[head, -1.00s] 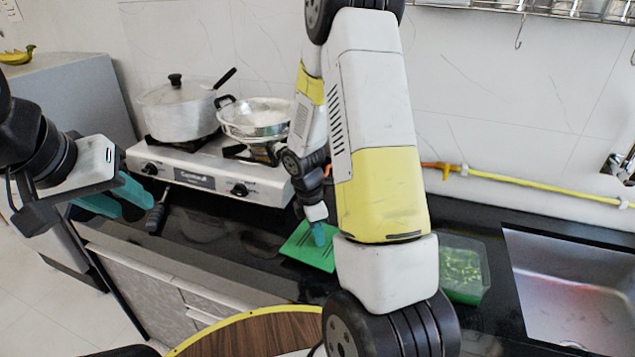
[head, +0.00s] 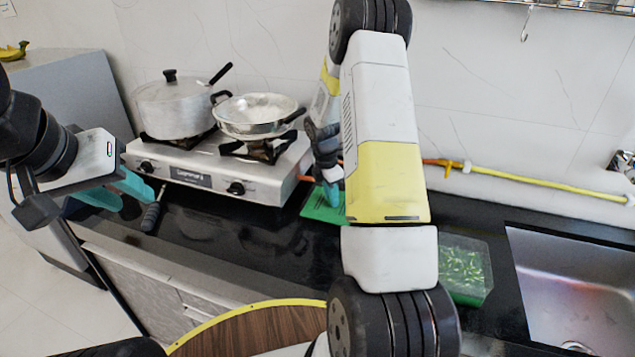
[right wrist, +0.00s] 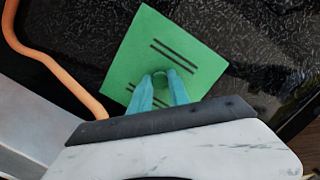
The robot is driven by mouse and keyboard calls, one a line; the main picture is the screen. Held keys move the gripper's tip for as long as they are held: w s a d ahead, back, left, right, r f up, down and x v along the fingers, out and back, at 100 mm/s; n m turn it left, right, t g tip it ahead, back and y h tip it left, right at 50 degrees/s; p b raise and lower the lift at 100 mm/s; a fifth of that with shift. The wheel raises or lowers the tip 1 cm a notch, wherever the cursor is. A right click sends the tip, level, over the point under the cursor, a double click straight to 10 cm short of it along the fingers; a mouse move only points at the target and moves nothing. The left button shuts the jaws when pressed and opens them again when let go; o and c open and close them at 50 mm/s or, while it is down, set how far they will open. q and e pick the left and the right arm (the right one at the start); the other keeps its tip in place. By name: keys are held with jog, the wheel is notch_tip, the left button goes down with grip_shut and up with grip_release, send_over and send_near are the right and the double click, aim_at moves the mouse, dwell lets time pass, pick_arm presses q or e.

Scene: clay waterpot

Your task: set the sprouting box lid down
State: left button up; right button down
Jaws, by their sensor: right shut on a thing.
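The sprouting box lid is a green square plate (head: 318,208) with dark slots and a small round knob. My right gripper (right wrist: 163,88) is shut on the knob, its teal fingers on either side of it. In the head view my right gripper (head: 333,192) and the lid are partly hidden by my own right arm. The lid is just right of the stove, over the black counter; I cannot tell whether it touches the counter. The sprouting box (head: 465,272), clear with green sprouts, stands uncovered left of the sink. My left gripper (head: 118,193) is open and empty at the left.
A stove (head: 220,172) bears a lidded pot (head: 175,108) and a pan (head: 255,122). An orange hose (right wrist: 45,58) runs close beside the lid in the right wrist view. The sink (head: 575,285) is at the right.

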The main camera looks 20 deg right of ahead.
jog(key=w+d, duration=0.2)
jog(key=shift+w+f, duration=0.1)
jog(key=shift+w, duration=0.2)
jog(key=shift+f, duration=0.75)
jog(key=shift+s, duration=0.1)
jog(key=c, duration=1.2)
grip_release()
jog(key=shift+f, duration=0.15)
jog(key=shift+c, duration=0.2)
